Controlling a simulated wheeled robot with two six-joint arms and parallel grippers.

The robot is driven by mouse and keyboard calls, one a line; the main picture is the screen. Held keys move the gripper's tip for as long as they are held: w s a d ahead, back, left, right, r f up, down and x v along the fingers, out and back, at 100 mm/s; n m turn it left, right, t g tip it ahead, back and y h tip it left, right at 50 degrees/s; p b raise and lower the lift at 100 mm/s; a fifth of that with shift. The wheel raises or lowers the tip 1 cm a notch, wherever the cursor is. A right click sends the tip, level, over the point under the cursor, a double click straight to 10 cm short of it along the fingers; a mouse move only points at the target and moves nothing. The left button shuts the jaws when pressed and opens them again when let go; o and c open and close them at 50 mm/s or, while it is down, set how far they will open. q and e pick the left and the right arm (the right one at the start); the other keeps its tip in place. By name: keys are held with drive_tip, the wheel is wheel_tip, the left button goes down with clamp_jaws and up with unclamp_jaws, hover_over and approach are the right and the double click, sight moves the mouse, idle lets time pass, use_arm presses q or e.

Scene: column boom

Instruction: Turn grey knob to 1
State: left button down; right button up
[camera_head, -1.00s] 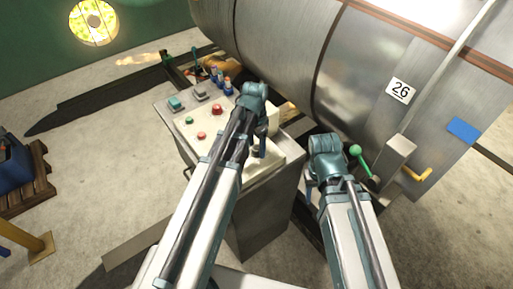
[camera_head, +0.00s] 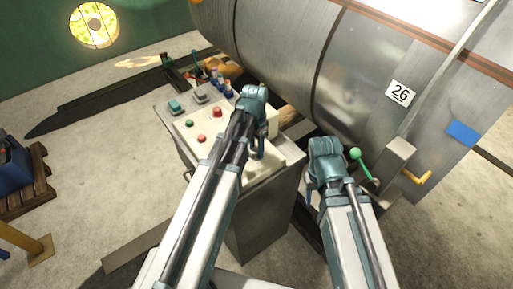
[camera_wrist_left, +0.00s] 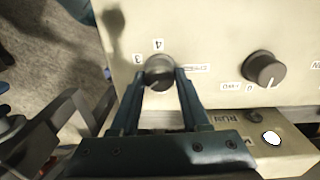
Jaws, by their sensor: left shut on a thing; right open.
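The grey knob (camera_wrist_left: 160,70) is on the pale panel face in the left wrist view, with the numerals 3 and 4 printed around it. My left gripper (camera_wrist_left: 161,76) is shut on it, one finger on each side. The fingers and gripper body hide the lower part of the dial; no 1 and no clear pointer show. In the head view my left gripper (camera_head: 258,150) reaches down at the console (camera_head: 250,185), and the knob is hidden there. My right gripper (camera_head: 311,190) is open and apart from the console, to its right.
A darker knob (camera_wrist_left: 265,70) with a white pointer mark sits to the right of the held knob. The console top has red buttons (camera_head: 217,111) and a green button (camera_head: 189,123). A large metal drum (camera_head: 350,70) and a green-knobbed lever (camera_head: 356,153) stand close to my right arm.

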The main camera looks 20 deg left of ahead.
sight(255, 150)
use_arm(q)
drive_tip(key=n, duration=1)
drive_tip(key=shift+n, duration=0.3)
idle(0.4)
drive_tip(key=shift+c, duration=1.9)
unclamp_jaws()
drive_tip(key=shift+r, duration=0.1)
wheel_tip(255, 150, up, 14)
drive_tip(key=p, duration=1.3)
drive_tip(key=shift+s+a+f+p, duration=0.2)
drive_tip(key=shift+a+p, duration=0.1)
drive_tip(key=shift+p, duration=0.1)
